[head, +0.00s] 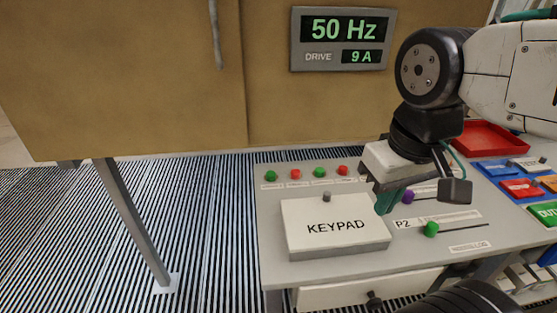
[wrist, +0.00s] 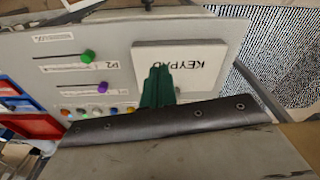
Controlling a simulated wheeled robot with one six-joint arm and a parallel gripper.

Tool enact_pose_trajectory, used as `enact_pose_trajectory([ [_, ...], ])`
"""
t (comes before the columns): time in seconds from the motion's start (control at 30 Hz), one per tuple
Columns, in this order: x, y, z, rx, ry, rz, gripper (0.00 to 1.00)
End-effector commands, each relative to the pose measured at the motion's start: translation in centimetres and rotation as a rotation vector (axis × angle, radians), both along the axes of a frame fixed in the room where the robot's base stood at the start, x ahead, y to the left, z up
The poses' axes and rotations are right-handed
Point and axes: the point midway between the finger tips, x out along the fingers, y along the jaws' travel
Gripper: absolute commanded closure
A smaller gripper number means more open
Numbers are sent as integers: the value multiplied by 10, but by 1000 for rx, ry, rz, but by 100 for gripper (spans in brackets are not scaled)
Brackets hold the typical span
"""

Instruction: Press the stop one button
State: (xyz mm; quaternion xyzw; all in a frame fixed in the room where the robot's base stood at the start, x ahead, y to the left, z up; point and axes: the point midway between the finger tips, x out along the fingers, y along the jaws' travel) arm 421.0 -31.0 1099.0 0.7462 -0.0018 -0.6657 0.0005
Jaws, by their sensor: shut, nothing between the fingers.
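A row of small buttons runs along the back of the grey console (head: 270,235) in the head view. From the left they are a green button (head: 271,175), a red button (head: 295,174), a green button (head: 319,172) and a red button (head: 343,170). Their labels are too small to read, so I cannot tell which is stop one. My gripper (head: 386,204) has its green fingers shut and empty, in front of and to the right of this row, near the keypad cover's right edge. In the wrist view the fingertips (wrist: 157,70) overlap the keypad cover (wrist: 190,58).
A display (head: 343,40) reads 50 Hz, DRIVE 9 A. Red trays (head: 488,138) and coloured blocks lie at the right.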

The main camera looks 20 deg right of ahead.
Motion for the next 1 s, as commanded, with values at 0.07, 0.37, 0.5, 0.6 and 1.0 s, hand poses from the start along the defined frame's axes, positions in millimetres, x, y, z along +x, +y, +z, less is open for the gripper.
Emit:
enact_pose_trajectory([
  [0.07,0,0,0,0,0,0,100],
  [0.37,0,0,0,0,0,0,100],
  [0.5,5,-2,1,-20,8,22,100],
  [0.6,18,-6,2,-75,29,80,100],
  [1.0,143,-15,3,-503,165,579,100],
])
